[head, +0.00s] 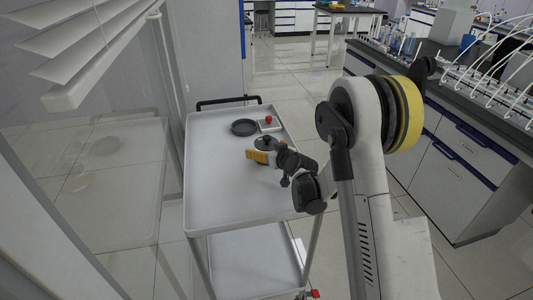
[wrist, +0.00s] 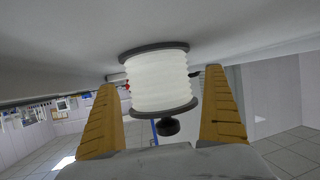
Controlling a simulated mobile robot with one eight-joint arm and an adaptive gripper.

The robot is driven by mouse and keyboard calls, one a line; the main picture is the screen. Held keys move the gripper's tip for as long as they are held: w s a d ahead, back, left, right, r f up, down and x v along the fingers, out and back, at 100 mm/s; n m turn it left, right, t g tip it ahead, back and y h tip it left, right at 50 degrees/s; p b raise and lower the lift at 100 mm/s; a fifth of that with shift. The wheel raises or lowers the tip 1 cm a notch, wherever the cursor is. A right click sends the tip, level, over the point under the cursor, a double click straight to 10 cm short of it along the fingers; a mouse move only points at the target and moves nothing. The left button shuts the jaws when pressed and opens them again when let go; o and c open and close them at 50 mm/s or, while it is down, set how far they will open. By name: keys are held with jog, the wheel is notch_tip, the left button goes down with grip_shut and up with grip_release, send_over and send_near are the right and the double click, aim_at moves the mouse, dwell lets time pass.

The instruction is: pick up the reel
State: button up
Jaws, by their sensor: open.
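The reel (wrist: 160,82) is white and ribbed, with a dark flange at each end. It fills the middle of the wrist view, which shows the cart top upside down above it. In the head view only its dark upper end (head: 268,142) shows clearly, and my gripper hides part of it. The reel stands on the grey cart top (head: 222,180). My gripper (head: 258,156) is open, with its orange fingers on either side of the reel in the wrist view. Gaps show between the fingers and the reel. A black knob (wrist: 169,127) shows at the reel's free end.
A black round dish (head: 244,127) and a small pale block with a red knob (head: 268,121) are behind the reel on the cart. The cart's front left is bare. A glass panel (head: 90,190) is at the left and a lab bench (head: 450,150) at the right.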

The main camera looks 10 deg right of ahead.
jog(key=c, duration=1.4)
jog(key=shift+o, duration=0.2)
jog(key=shift+r, duration=0.2)
